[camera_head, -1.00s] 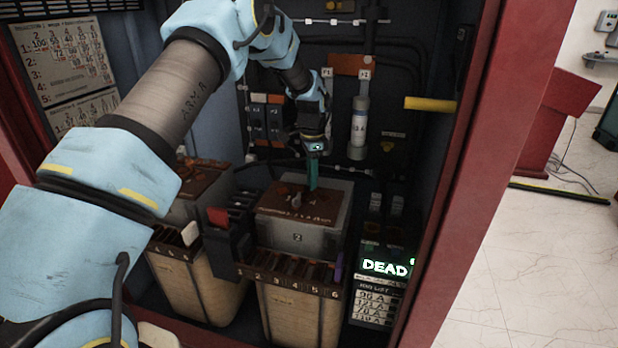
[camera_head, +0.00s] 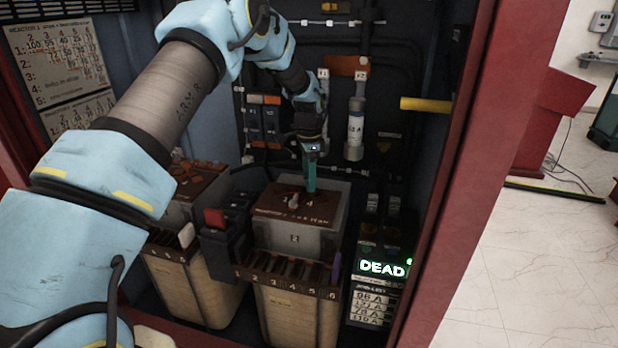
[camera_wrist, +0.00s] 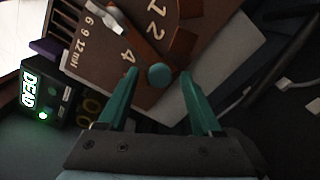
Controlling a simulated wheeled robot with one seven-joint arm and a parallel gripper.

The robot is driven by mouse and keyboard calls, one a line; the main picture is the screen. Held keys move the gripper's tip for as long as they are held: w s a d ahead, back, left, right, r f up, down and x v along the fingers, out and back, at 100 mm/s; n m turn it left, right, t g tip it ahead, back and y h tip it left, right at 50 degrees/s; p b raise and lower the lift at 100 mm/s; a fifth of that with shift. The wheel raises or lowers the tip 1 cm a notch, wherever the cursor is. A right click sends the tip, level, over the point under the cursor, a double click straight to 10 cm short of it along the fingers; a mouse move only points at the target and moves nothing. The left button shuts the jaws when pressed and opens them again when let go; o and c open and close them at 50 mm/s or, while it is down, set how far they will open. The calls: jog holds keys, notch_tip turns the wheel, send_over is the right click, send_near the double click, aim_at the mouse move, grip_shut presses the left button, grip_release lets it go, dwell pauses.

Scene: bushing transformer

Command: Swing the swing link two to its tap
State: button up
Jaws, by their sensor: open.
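The second transformer unit (camera_head: 295,238), marked 2, has a brown top plate (camera_head: 320,208) with tap numbers. In the wrist view, the swing link (camera_wrist: 142,42) is a brown bar on this plate (camera_wrist: 185,12). A silver piece (camera_wrist: 103,20) is at one end and a round teal knob (camera_wrist: 160,75) at the other, near the 4. My gripper (camera_wrist: 159,73) is open, with one teal finger on each side of the knob and gaps between. In the head view, my gripper (camera_head: 310,187) points down at the plate's back part, and the knob cannot be made out.
Another brown-topped unit (camera_head: 195,185) stands to the left. A red-tipped block (camera_head: 214,218) is between the units. A display reading DEAD (camera_head: 382,268) is at the right, near the red cabinet frame (camera_head: 455,190). A fuse tube (camera_head: 355,125) hangs behind my gripper.

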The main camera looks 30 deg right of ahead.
notch_tip(320, 180, up, 11)
jog(key=b, duration=0.3)
jog(key=shift+f, duration=0.1)
dwell(0.4)
jog(key=s+a+r+n, duration=0.1)
jog(key=a+n, duration=0.9)
jog(key=a, duration=1.7)
jog(key=s+a+f+n+t, duration=0.1)
jog(key=s+a+f+n, duration=0.1)
jog(key=s+a+n, duration=0.7)
jog(key=s+a, duration=0.5)
jog(key=a, duration=0.2)
jog(key=shift+s+a+f+t, duration=0.2)
jog(key=shift+a+f+t, duration=0.1)
jog(key=shift+a, duration=0.1)
jog(key=shift+o, duration=0.3)
